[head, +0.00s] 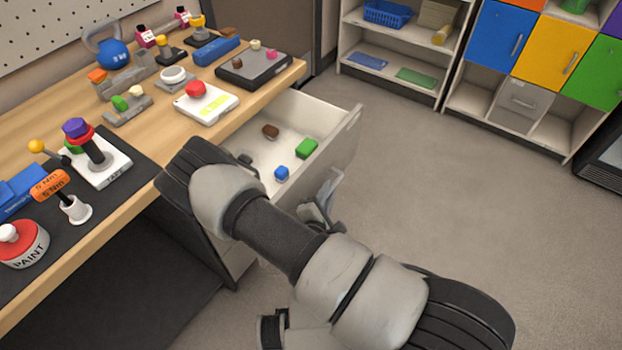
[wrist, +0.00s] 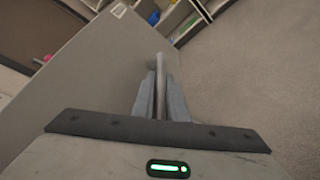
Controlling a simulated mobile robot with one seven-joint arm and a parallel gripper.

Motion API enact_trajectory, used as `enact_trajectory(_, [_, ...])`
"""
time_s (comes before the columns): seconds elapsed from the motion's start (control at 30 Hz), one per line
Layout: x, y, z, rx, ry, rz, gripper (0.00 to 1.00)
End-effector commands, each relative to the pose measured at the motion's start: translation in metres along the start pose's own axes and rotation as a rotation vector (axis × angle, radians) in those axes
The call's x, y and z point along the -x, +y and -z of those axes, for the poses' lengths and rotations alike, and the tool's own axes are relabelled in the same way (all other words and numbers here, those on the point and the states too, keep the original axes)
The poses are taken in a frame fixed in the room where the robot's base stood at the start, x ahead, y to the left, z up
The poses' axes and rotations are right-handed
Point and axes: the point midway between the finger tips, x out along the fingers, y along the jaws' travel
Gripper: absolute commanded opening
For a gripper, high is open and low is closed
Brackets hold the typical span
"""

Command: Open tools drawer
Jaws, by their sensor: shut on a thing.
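The tools drawer (head: 285,130) under the wooden workbench stands pulled out, with its white inside showing. Its grey front panel (head: 340,155) also fills the left of the wrist view (wrist: 95,70). My gripper (head: 326,196) is at the outer side of that front. In the wrist view my two fingers (wrist: 161,95) are closed together on the drawer's thin handle (wrist: 160,62). In the head view my arm hides part of the drawer and the grip itself is hard to see.
The workbench (head: 150,150) carries several tools and a blue kettlebell (head: 113,54). Coloured cabinets (head: 548,50) stand at the back right. The carpet (head: 440,180) between is clear.

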Motion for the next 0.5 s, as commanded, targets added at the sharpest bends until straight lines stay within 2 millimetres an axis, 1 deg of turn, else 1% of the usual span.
enact_trajectory(0.03, [0.004,-0.006,-0.008,0.004,0.001,0.005,0.0])
enact_trajectory(0.2, [0.01,-0.017,-0.024,0.002,0.001,0.002,0.0])
enact_trajectory(0.33, [0.013,-0.022,-0.03,0.001,0.002,0.002,0.0])
enact_trajectory(0.5, [0.014,-0.025,-0.033,0.0,0.002,0.001,0.0])
